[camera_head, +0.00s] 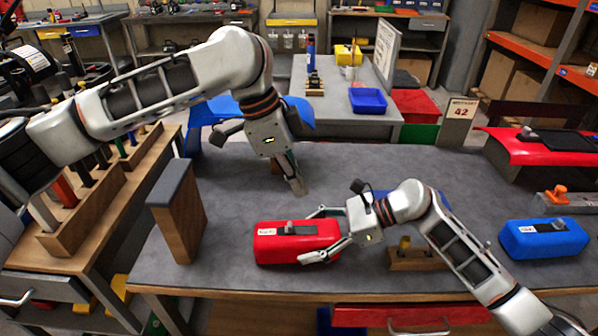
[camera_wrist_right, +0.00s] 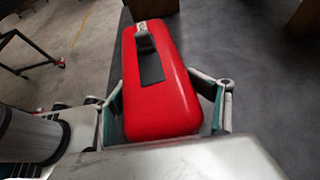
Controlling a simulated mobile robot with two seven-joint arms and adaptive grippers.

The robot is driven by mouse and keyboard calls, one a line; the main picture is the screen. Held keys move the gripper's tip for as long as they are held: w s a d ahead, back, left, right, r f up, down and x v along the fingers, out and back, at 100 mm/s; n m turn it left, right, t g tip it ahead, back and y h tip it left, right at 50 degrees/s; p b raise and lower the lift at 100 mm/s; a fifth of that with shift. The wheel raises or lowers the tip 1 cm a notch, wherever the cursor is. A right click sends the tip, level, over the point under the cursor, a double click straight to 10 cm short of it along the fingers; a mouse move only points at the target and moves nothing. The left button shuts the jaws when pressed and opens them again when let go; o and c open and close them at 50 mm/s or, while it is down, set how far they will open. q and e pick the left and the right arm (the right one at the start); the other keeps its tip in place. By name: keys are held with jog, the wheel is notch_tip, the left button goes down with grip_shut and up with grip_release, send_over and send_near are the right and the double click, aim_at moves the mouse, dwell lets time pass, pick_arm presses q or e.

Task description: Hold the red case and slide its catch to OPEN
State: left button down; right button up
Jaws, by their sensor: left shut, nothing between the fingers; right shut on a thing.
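The red case (camera_head: 290,250) lies on the grey workbench, near its front edge, in the head view. Its grey catch (camera_head: 290,227) stands up from a dark slot on top, towards the end with a white label. The label is too small to read. My right gripper (camera_head: 311,236) is shut on the case from the right, one finger along each long side. The right wrist view shows the red case (camera_wrist_right: 165,112) between the fingers, with the catch (camera_wrist_right: 144,40) at the slot's far end. My left gripper (camera_head: 297,188) is shut and empty, above and behind the case, apart from it.
A wooden block with a grey top (camera_head: 176,215) stands left of the case. A blue case (camera_head: 545,242) lies at the right. A small wooden holder (camera_head: 420,262) sits just right of my right gripper. The bench between the wooden block and red case is clear.

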jog(key=o, duration=0.9)
jog(key=shift+f, duration=0.2)
jog(key=shift+o, duration=0.5)
jog(key=shift+r, duration=0.15)
